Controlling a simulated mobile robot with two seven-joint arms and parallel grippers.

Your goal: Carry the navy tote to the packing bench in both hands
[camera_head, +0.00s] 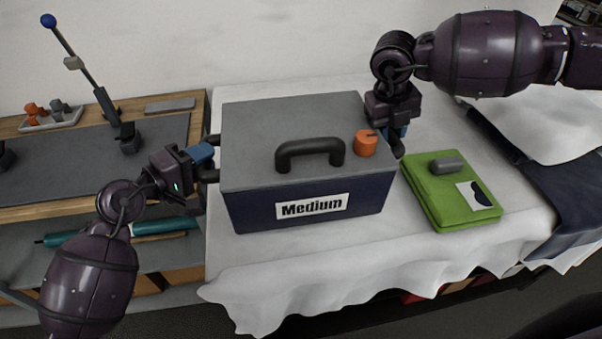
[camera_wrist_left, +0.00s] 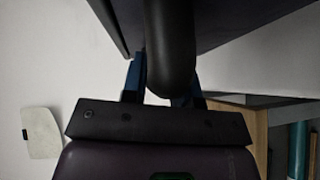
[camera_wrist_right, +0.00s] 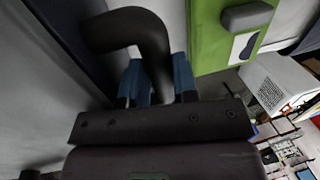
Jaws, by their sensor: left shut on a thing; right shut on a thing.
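The navy tote (camera_head: 255,213) stands in the middle of the head view, on or just over a table with a white cloth. It has a grey lid (camera_head: 250,140) with a black top handle (camera_head: 310,152), a "Medium" label and an orange knob (camera_head: 365,143). My left gripper (camera_head: 208,160) is shut on the black handle at the tote's left side, also seen in the left wrist view (camera_wrist_left: 168,60). My right gripper (camera_head: 396,135) is shut on the right side handle, which shows in the right wrist view (camera_wrist_right: 140,30). The tote's underside is hidden.
A green folder (camera_head: 430,205) with a grey object on it lies close to the tote's right. The white cloth (camera_head: 300,262) is clear in front. A wooden bench (camera_head: 60,205) with a grey mat, a lever tool and a small tray (camera_head: 52,121) stands at the left.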

